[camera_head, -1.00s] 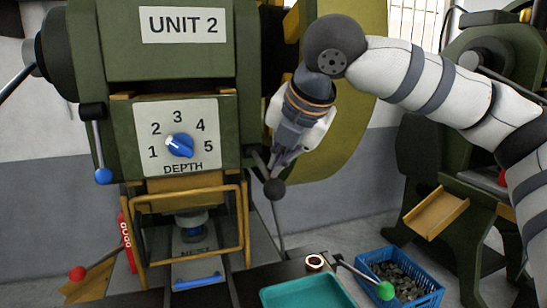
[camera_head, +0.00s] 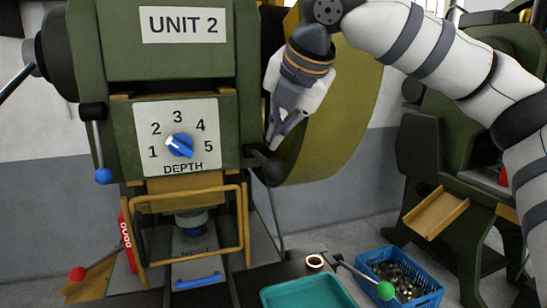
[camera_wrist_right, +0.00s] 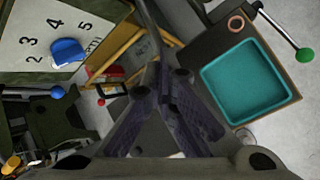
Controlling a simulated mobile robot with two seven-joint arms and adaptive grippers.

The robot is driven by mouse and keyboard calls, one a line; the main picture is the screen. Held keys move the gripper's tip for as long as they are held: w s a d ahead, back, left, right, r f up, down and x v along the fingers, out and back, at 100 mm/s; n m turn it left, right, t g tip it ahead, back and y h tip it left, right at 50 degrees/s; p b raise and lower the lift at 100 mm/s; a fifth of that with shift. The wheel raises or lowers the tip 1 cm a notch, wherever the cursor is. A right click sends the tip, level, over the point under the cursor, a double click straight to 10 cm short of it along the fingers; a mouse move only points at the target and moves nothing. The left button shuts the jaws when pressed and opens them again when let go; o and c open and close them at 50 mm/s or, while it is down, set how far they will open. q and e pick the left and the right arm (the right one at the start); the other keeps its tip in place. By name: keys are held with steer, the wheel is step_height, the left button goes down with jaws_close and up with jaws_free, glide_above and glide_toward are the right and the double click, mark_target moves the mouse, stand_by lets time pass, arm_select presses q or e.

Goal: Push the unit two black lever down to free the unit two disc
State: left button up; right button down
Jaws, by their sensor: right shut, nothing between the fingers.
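Unit two is the green press with the "UNIT 2" sign (camera_head: 184,25). Its black lever (camera_head: 273,172) sticks out at the right side of the press and slopes down to a round black knob. My right gripper (camera_head: 271,146) points down just above the knob; I cannot tell whether it touches. Its fingers are together and empty, and they also show in the wrist view (camera_wrist_right: 161,75), where I cannot make out the knob. No disc can be made out in the nest (camera_head: 193,240) behind the yellow guard. My left gripper is not in view.
A copper-coloured ring (camera_head: 315,261) lies on the dark table behind the teal tray (camera_head: 307,292). A green-knobbed lever (camera_head: 385,290) and a blue crate (camera_head: 402,272) stand to the right. A yellow guard frame (camera_head: 241,215) fronts the press.

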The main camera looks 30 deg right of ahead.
steer(key=shift+w+d+r, duration=0.1)
steer(key=shift+w+r, duration=0.1)
steer(key=shift+r, duration=1.05)
steer(key=shift+w+r, duration=0.2)
steer(key=shift+r, duration=1)
